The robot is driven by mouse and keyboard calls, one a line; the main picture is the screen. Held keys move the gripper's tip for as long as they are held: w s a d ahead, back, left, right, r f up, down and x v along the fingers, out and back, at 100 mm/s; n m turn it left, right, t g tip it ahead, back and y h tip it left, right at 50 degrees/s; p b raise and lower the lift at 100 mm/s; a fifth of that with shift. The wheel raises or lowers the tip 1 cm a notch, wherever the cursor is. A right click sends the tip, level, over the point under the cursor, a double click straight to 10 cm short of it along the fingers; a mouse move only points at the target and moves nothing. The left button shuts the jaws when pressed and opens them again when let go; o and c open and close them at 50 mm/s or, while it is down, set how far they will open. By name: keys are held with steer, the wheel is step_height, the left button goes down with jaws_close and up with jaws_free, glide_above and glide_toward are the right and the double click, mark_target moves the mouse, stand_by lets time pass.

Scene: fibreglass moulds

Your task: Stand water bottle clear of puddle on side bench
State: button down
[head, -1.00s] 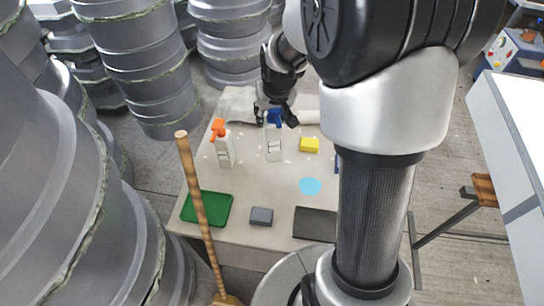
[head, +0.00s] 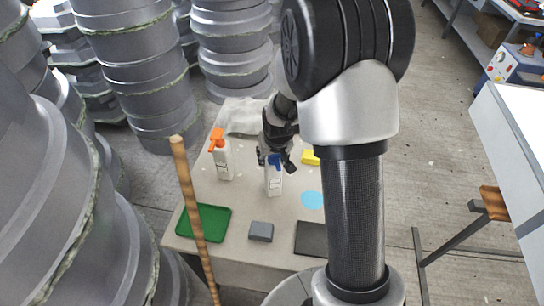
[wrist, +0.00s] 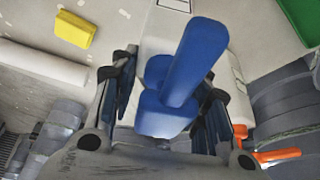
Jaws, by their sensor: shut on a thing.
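A white bottle with a blue spray top (head: 274,181) is upright near the middle of the side bench (head: 248,200). My gripper (head: 276,161) is shut on it near its top. In the wrist view the blue top (wrist: 185,70) lies between the fingers, with the white body beyond. Whether its base touches the bench cannot be told. The light blue puddle (head: 312,200) lies on the bench to the right of the bottle, apart from it in the head view. A second white bottle with an orange spray top (head: 223,160) stands to the left.
A yellow sponge (head: 310,157), a green tray (head: 204,222), a grey block (head: 261,231) and a dark mat (head: 311,238) lie on the bench. A wooden pole (head: 191,205) rises before its left side. Large grey moulds (head: 60,180) crowd the left. A pale cloth (head: 245,115) covers the back.

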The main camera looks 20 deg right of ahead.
steer(key=c, duration=0.9)
jaws_free()
steer(key=shift+f, duration=0.1)
steer(key=p+v, duration=0.3)
steer(key=v, duration=0.9)
steer(key=shift+r+p, duration=0.25)
steer(key=shift+p, duration=0.1)
steer(key=shift+s+a+r+n+y, duration=0.15)
steer(key=shift+s+a+r+n, duration=0.2)
steer(key=shift+s+a+r, duration=2)
steer(key=shift+s+a+r+n+y, duration=0.2)
steer(key=shift+s+a+r+n, duration=0.3)
steer(key=shift+s+r, duration=3.45)
steer(key=shift+s+a+r+n+y, duration=0.2)
steer(key=shift+s+a+r, duration=1.15)
steer(key=shift+s, duration=3.85)
